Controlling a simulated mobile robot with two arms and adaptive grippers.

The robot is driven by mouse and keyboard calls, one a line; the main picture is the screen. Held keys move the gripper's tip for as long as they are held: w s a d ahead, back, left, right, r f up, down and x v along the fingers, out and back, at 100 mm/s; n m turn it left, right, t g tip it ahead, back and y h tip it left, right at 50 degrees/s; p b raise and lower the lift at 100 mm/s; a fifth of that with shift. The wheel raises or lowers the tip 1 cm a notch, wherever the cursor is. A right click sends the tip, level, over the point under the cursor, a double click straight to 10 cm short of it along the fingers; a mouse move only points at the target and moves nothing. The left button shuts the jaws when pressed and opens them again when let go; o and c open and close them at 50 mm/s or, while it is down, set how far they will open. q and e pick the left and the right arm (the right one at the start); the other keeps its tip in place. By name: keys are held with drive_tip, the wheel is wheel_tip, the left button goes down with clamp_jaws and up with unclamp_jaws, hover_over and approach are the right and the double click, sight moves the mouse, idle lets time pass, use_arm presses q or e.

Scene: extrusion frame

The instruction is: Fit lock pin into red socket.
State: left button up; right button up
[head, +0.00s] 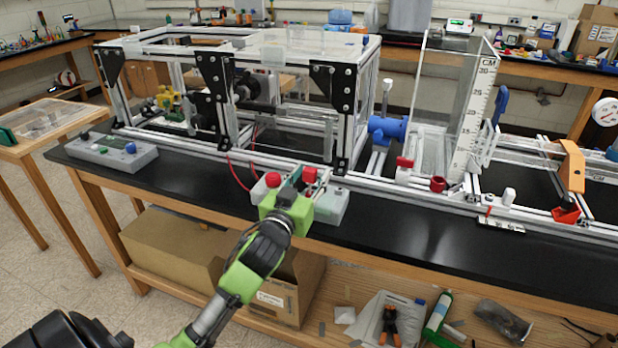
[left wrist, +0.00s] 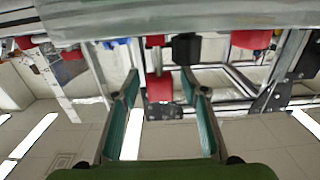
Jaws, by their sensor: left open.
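My left gripper (head: 303,180) is open above the front edge of the black bench, over a grey box (head: 331,206) with two red knobs (head: 272,180). In the left wrist view its two fingers (left wrist: 164,90) stand apart with nothing held between them. A red block (left wrist: 160,87) shows beyond the gap, beside a black part (left wrist: 186,48). A small red ring-like part (head: 437,184), possibly the red socket, is on the rail right of the gripper. A white peg (head: 508,196), possibly the lock pin, stands upright farther right. I cannot identify either for certain. My right gripper is out of view.
An aluminium extrusion frame (head: 340,142) with black brackets stands behind the gripper. A clear tank (head: 440,110) with a scale and an orange clamp (head: 571,166) are to the right. A grey control box (head: 101,149) is at the left. The bench's front right is clear.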

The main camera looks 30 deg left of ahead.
use_arm(q)
drive_tip(key=v, duration=1.2)
drive_tip(key=shift+f, duration=0.15)
drive_tip(key=s+d+f+m+g+h, duration=0.1)
drive_tip(key=s+d+f+g, duration=0.15)
drive_tip(key=f, duration=0.45)
drive_tip(key=s+d+f+g+h, duration=0.1)
drive_tip(key=s+d+f+g, duration=0.2)
drive_tip(key=f, duration=0.4)
drive_tip(key=s+d+f+m+g+h, duration=0.1)
drive_tip(key=s+d+f+m+g, duration=0.1)
drive_tip(key=s+d+f+g, duration=0.35)
drive_tip(key=s+d+f+m+g+h, duration=0.25)
drive_tip(key=s+f, duration=0.45)
drive_tip(key=s, duration=0.4)
wheel_tip(320, 180, down, 25)
drive_tip(key=s+g, duration=0.2)
drive_tip(key=s+a+f+y, duration=0.1)
drive_tip(key=s+a+f, duration=0.1)
drive_tip(key=s+f, duration=1.4)
drive_tip(key=shift+s+a+g, duration=0.15)
drive_tip(key=shift+s+g, duration=0.3)
